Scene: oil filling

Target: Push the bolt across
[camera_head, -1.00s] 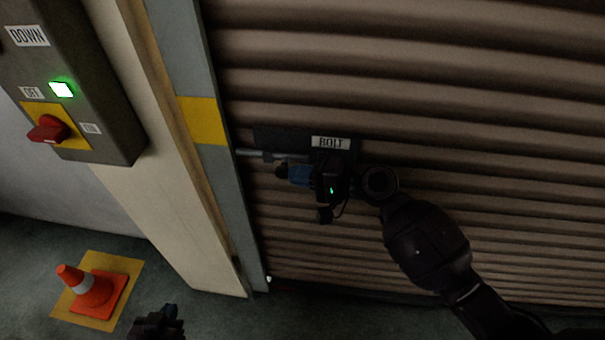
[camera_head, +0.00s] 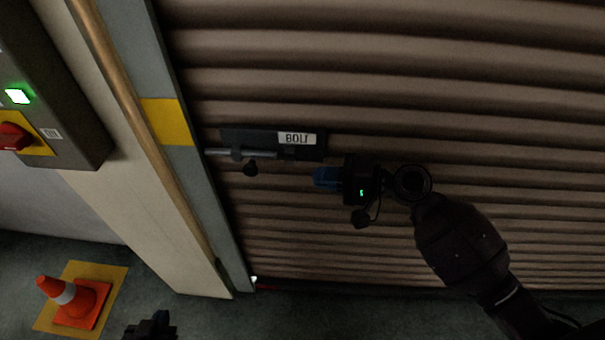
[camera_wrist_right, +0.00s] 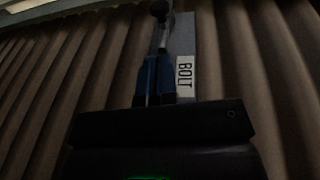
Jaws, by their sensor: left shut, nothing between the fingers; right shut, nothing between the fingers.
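The bolt (camera_head: 222,152) is a grey metal rod on a dark plate (camera_head: 314,153) labelled BOLT, fixed to the roller shutter. Its left end reaches the grey door frame. A dark round knob (camera_head: 250,169) hangs below the rod. My right gripper (camera_head: 316,179) has blue fingers, shut and empty. It is to the right of the knob, apart from it and a little below the plate. In the right wrist view the shut blue fingers (camera_wrist_right: 154,62) point towards the rod and the knob (camera_wrist_right: 159,9). My left gripper (camera_head: 158,318) is shut at the bottom edge, far from the bolt.
The ribbed shutter (camera_head: 430,90) fills the right side. The grey frame (camera_head: 210,210) with a yellow band stands left of the bolt. A control box (camera_head: 75,130) with a red switch (camera_head: 14,137) is at the left. An orange cone (camera_head: 82,302) stands on the floor below.

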